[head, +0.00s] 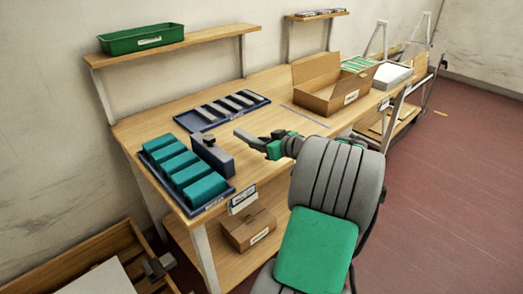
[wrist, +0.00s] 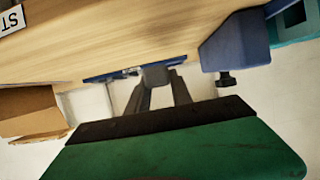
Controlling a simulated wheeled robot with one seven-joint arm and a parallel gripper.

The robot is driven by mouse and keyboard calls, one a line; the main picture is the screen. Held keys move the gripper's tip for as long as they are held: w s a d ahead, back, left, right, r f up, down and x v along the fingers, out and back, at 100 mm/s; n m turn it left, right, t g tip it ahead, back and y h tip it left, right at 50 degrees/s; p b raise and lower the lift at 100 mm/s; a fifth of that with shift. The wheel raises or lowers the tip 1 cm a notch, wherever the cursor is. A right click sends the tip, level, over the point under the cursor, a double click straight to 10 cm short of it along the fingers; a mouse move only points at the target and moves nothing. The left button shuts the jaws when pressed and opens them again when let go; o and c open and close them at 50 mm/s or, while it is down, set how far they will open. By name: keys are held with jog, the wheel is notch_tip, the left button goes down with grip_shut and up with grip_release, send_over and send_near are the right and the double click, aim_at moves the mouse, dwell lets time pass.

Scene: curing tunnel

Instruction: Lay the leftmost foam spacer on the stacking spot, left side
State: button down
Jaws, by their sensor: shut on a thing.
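My gripper (head: 241,134) is shut on a small grey piece, which looks like a foam spacer (wrist: 157,74), and holds it above the bench; in the wrist view it shows at the tips of my gripper (wrist: 163,86). Several dark grey foam spacers lie in a row in a blue tray (head: 183,121) behind my gripper. The left end of that tray is bare. Thin blue lines on the bench, right of my gripper, appear to mark the stacking spot (head: 305,115); my arm hides part of this area. A label reading "ST" (wrist: 11,19) is cut off in the wrist view.
A blue block-like device (head: 212,157) with a knob stands left of my gripper, beside a tray of teal blocks (head: 180,163). An open carton (head: 325,98) stands at the right. A green bin (head: 141,39) sits on the shelf above. The bench between tray and carton is mostly clear.

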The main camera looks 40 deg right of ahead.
aim_at(260, 158)
jog(key=shift+w+d+f, duration=0.15)
jog(key=shift+f, duration=0.6)
jog(key=shift+w+d+f, duration=0.1)
jog(key=shift+d+f, duration=0.05)
jog(key=shift+f, duration=0.6)
jog(key=shift+w+d+f, duration=0.15)
jog(key=shift+f, duration=0.6)
jog(key=shift+f+b, duration=0.2)
jog(key=shift+b, duration=0.1)
jog(key=c, duration=1.1)
grip_release()
jog(key=shift+c, duration=0.2)
jog(key=shift+r, duration=0.15)
jog(key=shift+s+r+p, duration=0.1)
jog(key=shift+r+p, duration=0.15)
jog(key=shift+p, duration=0.15)
jog(key=v, duration=1.1)
jog(key=shift+s+b, duration=0.4)
jog(key=shift+r, duration=0.1)
